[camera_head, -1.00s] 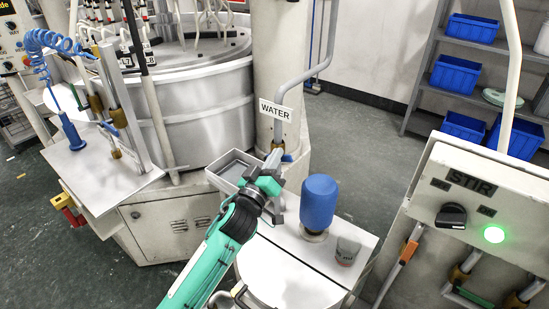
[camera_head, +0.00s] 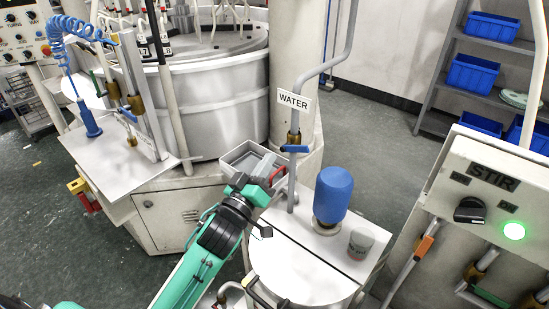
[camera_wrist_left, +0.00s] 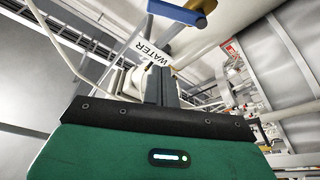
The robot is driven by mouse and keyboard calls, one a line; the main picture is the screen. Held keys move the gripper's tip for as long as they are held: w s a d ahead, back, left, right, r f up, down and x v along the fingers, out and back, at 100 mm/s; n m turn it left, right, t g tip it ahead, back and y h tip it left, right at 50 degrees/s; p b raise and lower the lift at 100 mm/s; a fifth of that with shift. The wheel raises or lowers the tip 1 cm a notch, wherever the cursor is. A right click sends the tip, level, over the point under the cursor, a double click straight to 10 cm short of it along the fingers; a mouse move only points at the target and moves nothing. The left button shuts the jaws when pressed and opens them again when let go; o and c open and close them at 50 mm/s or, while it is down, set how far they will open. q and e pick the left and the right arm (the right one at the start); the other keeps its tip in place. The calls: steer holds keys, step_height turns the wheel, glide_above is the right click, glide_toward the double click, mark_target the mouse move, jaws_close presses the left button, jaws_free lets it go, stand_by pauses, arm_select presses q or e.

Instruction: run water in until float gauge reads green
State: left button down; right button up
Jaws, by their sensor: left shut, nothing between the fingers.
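The water pipe (camera_head: 293,185) comes down at the centre of the head view under a WATER label (camera_head: 293,101). Its brass valve (camera_head: 294,137) has a blue lever (camera_head: 295,149), which lies across the pipe. The lever also shows at the top of the left wrist view (camera_wrist_left: 178,12). My left gripper (camera_head: 264,166) is shut and empty, below and left of the lever, apart from it. In the wrist view its fingers (camera_wrist_left: 160,85) are together. I cannot make out the float gauge or its reading. My right gripper is not in view.
A grey tray (camera_head: 238,158) is behind my left gripper. A STIR box (camera_head: 490,190) with a lit green lamp (camera_head: 514,231) stands at right.

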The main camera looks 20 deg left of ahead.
arm_select(q)
steer(key=f+m, duration=0.1)
steer(key=m, duration=0.2)
steer(key=m+b, duration=0.3)
steer(key=m, duration=1.2)
glide_toward(295, 149)
steer(key=s, duration=0.2)
step_height(295, 149, down, 5)
steer(key=s+d+m+g+h+b, duration=0.1)
steer(key=d+m+b, duration=0.2)
steer(key=m, duration=1.7)
steer(key=w+r+p, duration=0.5)
steer(key=w+p, duration=0.1)
steer(key=w, duration=0.3)
steer(key=shift+w+d+r, duration=0.15)
steer(key=shift+w+r, duration=0.05)
steer(key=shift+w, duration=0.1)
